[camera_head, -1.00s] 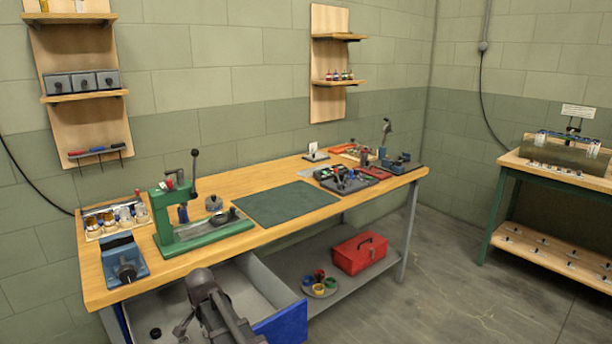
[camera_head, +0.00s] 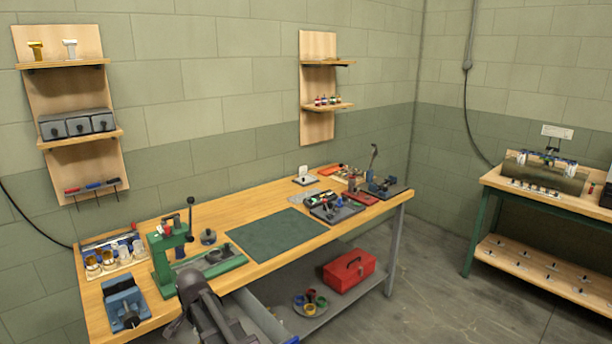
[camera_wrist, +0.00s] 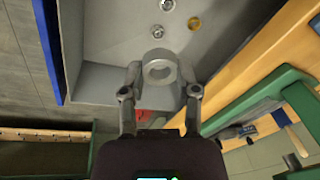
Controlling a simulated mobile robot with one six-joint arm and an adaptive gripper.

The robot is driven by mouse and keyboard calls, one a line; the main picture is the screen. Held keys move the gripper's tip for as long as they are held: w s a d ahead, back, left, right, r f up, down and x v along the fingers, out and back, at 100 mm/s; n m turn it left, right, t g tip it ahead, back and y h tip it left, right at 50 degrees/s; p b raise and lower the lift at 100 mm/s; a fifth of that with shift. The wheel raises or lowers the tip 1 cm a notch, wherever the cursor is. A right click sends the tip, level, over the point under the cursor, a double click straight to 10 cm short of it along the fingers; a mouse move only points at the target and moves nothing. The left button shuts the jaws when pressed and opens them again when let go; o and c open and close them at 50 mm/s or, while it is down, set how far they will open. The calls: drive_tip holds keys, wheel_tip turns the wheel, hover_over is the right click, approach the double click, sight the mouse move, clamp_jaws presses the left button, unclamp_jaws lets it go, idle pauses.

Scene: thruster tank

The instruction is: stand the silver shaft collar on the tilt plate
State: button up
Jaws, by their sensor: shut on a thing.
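In the head view my dark arm (camera_head: 207,308) rises at the bench's front edge near the drawer, and I cannot make out the collar there. I cannot tell for sure which fixture on the bench is the tilt plate.
The drawer (camera_wrist: 100,75) holds small silver pieces (camera_wrist: 157,31) and a gold ring (camera_wrist: 194,23). A green press (camera_head: 165,262) and a blue vise (camera_head: 124,302) stand on the bench's left. A dark green mat (camera_head: 277,241) lies clear. Fixtures (camera_head: 335,208) crowd the right end.

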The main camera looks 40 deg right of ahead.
wheel_tip(320, 180, up, 16)
drive_tip(key=p, duration=1.5)
drive_tip(key=shift+r, duration=0.15)
